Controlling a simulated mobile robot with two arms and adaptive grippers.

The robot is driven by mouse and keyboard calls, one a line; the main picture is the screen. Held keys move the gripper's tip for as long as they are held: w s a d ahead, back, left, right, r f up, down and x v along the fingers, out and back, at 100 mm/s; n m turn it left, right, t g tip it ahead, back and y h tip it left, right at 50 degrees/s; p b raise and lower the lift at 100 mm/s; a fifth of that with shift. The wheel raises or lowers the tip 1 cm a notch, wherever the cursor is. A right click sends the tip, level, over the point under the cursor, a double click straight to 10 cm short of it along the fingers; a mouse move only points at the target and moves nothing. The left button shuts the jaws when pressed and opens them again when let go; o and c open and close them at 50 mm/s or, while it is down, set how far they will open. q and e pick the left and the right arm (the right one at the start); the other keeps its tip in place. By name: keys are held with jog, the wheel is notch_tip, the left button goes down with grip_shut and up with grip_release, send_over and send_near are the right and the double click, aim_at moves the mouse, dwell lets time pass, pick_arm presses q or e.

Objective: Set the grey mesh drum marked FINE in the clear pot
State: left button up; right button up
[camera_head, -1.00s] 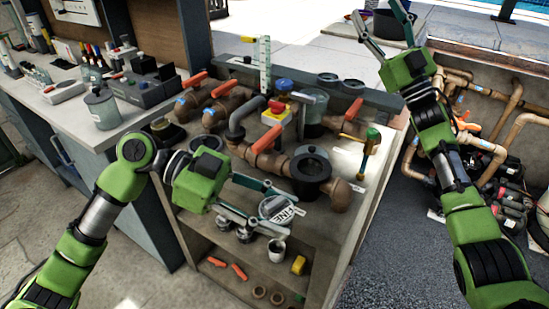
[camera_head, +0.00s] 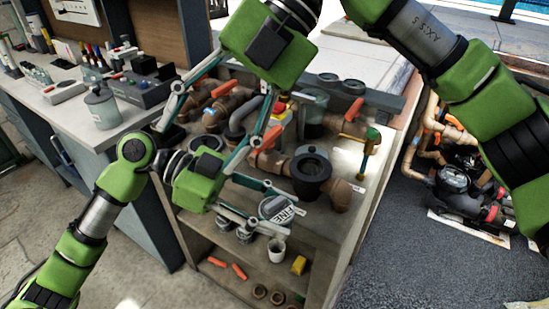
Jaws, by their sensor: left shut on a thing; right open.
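The grey drum marked FINE (camera_head: 279,209) is at the cabinet's front edge, its lettered top up. My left gripper (camera_head: 284,212) is shut on it, a finger on each side. Its underside is hidden, so I cannot tell whether it touches the shelf. A translucent pot (camera_head: 313,112), apparently the clear pot, stands upright behind the brown pipework. My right gripper (camera_head: 203,145) is open and empty above the pipes on the left, its fingers spread wide. Its arm crosses the top of the view.
Brown pipes with orange handles and a black-rimmed round housing (camera_head: 311,172) crowd the worktop. Small metal drums (camera_head: 245,235) and a white cup (camera_head: 276,250) are below the held drum. A side bench (camera_head: 60,115) is at left. Grey floor (camera_head: 385,245) is open at right.

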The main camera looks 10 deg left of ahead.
notch_tip(320, 180, down, 3)
jog(key=d+t+h, duration=0.2)
jog(key=d+h, duration=0.1)
jog(key=m+t+h, duration=0.2)
jog(key=t+h, duration=0.1)
jog(key=h, duration=0.1)
send_over(275, 203)
notch_tip(275, 203, down, 2)
jog(key=shift+f, duration=0.25)
notch_tip(275, 203, down, 12)
jog(key=shift+r, duration=0.15)
jog(key=c, duration=1.2)
pick_arm(q)
jog(key=o, duration=1.2)
jog(key=shift+a, duration=0.1)
